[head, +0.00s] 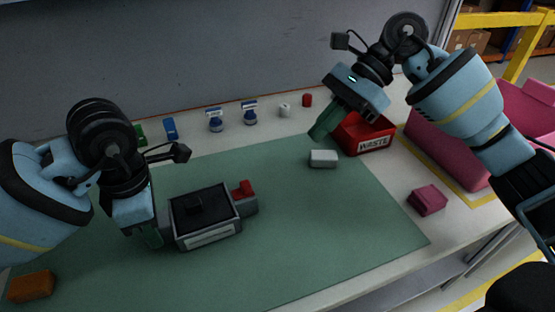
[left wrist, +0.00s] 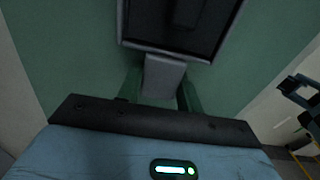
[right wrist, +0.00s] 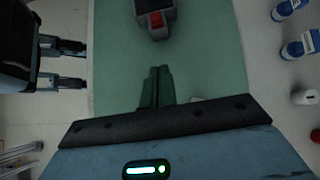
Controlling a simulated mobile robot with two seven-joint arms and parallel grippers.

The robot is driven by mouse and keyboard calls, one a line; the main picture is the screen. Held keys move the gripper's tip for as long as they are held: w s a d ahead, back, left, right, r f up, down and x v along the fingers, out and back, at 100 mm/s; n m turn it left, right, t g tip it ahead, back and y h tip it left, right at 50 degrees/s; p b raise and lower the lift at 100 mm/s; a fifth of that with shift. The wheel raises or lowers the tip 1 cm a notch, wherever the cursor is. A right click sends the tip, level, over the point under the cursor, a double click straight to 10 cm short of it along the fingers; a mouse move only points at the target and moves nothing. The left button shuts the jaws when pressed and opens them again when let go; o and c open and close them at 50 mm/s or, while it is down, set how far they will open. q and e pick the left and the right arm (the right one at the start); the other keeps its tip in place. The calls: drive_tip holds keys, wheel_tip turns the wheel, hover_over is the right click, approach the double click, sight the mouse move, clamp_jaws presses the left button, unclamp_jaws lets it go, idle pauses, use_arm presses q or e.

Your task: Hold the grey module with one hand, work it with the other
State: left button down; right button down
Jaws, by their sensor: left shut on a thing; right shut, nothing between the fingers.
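The grey module (head: 207,217) sits on the green mat with a dark top, a small black knob on it, and a red part (head: 244,188) at its right end. My left gripper (head: 156,233) is shut on the module's left end; in the left wrist view the fingers (left wrist: 162,88) clasp a grey tab on the module (left wrist: 165,75). My right gripper (head: 322,126) is shut and empty, held above the mat's far right, left of the waste bin. In the right wrist view its green fingers (right wrist: 156,88) are together, with the module's red end (right wrist: 156,20) ahead.
A red waste bin (head: 368,135) and a pink crate (head: 495,125) stand at the right. Small blue, white and red items (head: 249,113) line the back. The mat's front right is clear.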

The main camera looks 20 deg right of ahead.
sight(247, 184)
drive_tip(key=x, duration=0.9)
drive_tip(key=shift+s+a+f, duration=0.15)
drive_tip(key=shift+a+f, duration=0.05)
drive_tip(key=shift+a, duration=1.2)
drive_tip(key=shift+s+a+f, duration=0.1)
drive_tip(key=shift+a, duration=0.75)
drive_tip(key=shift+s+a, duration=0.15)
drive_tip(key=shift+a, duration=1.15)
drive_tip(key=d, duration=0.4)
drive_tip(key=shift+w+d, duration=0.25)
drive_tip(key=v, duration=1)
